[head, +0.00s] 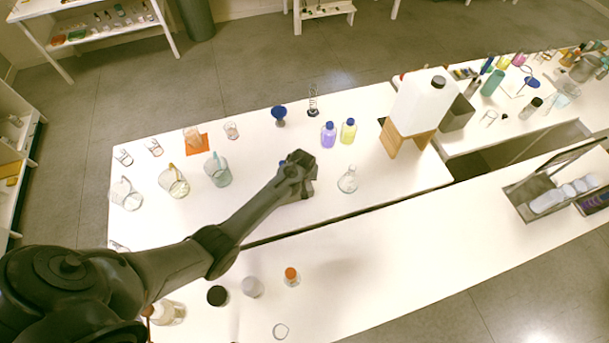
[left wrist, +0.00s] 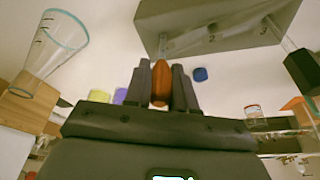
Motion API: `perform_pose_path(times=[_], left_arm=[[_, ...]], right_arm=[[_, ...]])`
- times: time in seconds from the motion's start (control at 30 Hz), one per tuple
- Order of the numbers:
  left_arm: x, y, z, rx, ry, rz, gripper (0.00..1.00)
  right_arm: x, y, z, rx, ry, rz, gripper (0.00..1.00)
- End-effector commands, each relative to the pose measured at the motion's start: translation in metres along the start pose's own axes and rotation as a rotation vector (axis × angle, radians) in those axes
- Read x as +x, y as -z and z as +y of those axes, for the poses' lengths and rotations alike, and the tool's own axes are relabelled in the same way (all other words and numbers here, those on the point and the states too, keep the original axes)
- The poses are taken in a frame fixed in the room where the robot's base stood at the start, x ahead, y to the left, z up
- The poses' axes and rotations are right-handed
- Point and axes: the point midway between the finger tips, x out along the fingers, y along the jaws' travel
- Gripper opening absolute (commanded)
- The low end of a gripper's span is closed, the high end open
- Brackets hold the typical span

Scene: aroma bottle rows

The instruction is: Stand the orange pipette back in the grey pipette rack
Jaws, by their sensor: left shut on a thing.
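My left gripper (left wrist: 161,85) is shut on the orange pipette (left wrist: 161,82), whose orange body shows between the two dark fingers in the left wrist view. The grey pipette rack (left wrist: 218,25) is at the top of that view, just beyond the fingertips, with slot numbers 2 and 3 on its face. A thin pale shaft shows between the pipette and the rack; I cannot tell whether the pipette touches the rack. In the head view my left gripper (head: 300,170) is over the middle of the far white table, and I cannot make out the rack there. My right gripper is not in view.
A dark item (left wrist: 302,70) hangs at the rack's right side. On the table (head: 250,215) are a purple bottle (head: 328,134), a yellow bottle (head: 348,130), a glass flask (head: 348,180) and several beakers at the left.

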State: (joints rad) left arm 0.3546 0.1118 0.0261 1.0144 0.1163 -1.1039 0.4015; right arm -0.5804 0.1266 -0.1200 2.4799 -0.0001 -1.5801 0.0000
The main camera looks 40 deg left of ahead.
Motion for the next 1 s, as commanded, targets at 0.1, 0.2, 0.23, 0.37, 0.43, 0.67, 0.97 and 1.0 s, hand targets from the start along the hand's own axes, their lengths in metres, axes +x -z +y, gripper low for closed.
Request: perform_pose_path(times=[0.1, 0.2, 0.23, 0.37, 0.43, 0.67, 0.97, 1.0], left_arm=[[0.001, -0.0001, 0.0002, 0.0, 0.0, 0.0, 0.17], [0.0009, -0.0001, 0.0002, 0.0, 0.0, 0.001, 0.17], [0.0009, -0.0001, 0.0002, 0.0, 0.0, 0.001, 0.17], [0.0008, -0.0001, 0.0002, 0.0, -0.001, 0.001, 0.34], [0.0008, 0.0, 0.0002, 0.0, -0.001, 0.001, 0.45], [0.0008, -0.0001, 0.0002, 0.0, 0.0, 0.001, 0.54], [-0.0032, 0.0003, 0.0002, 0.0, 0.0, 0.001, 0.54], [-0.0048, 0.0004, 0.0002, 0.0, 0.0, 0.001, 0.54]], right_arm=[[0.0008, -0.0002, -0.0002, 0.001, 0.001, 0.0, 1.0], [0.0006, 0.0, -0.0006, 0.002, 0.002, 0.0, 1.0], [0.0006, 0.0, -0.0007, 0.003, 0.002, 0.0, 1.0], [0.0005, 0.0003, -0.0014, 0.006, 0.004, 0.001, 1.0], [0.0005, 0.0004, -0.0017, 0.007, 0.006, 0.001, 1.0], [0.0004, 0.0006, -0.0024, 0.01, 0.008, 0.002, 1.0], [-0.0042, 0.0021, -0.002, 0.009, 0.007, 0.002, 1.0], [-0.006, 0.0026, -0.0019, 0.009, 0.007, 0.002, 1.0]])
